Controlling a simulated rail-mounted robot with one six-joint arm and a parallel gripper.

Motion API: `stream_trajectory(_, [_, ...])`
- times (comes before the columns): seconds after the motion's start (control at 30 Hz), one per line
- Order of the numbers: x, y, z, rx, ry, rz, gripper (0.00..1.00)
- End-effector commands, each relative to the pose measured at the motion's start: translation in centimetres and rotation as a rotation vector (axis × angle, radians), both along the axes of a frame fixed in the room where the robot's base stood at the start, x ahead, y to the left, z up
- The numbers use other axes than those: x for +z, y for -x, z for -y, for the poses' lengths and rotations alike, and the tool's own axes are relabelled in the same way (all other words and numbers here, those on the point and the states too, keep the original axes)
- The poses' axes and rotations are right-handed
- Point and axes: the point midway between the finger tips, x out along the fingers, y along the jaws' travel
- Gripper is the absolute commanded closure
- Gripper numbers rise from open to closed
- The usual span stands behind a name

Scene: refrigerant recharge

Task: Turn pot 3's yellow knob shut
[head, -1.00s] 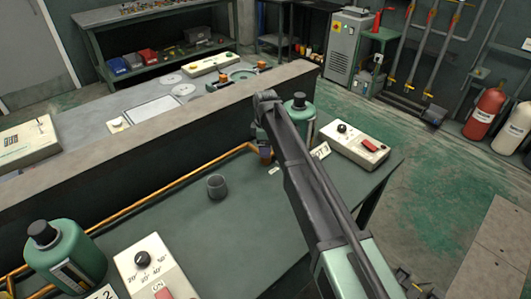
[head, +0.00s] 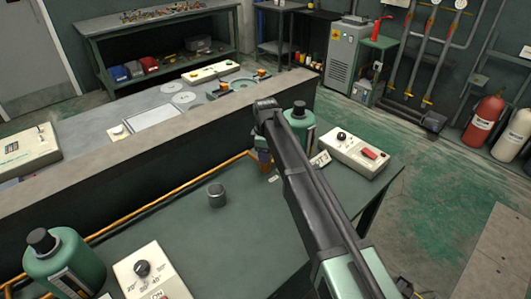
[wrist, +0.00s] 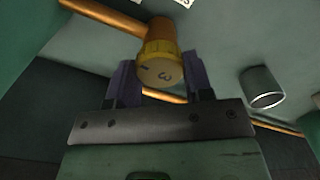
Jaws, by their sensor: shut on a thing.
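The yellow knob (wrist: 160,68), marked with a 3, sits at the end of a copper-coloured pipe (wrist: 110,18) in the wrist view. My gripper (wrist: 160,78) has a dark finger on each side of the knob and is shut on it. The mark beside the 3 is too small to read. In the head view my gripper (head: 264,160) is low beside a green pot (head: 300,126) at the back of the green table. My arm partly hides this pot, and the knob is hard to make out there.
A small grey cup (head: 217,195) stands left of my arm, on the table. A control box (head: 355,151) with a black dial and red switch is right of the pot. Another green pot (head: 64,264) and box (head: 150,273) are at front left. A low wall (head: 160,134) runs behind.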

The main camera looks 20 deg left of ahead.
Motion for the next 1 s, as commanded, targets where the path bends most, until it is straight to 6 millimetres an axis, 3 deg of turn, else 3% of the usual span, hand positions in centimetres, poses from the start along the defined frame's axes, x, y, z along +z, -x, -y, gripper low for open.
stream_trajectory(1.0, [-0.01,0.02,0.01,-0.928,0.0,0.0,0.77])
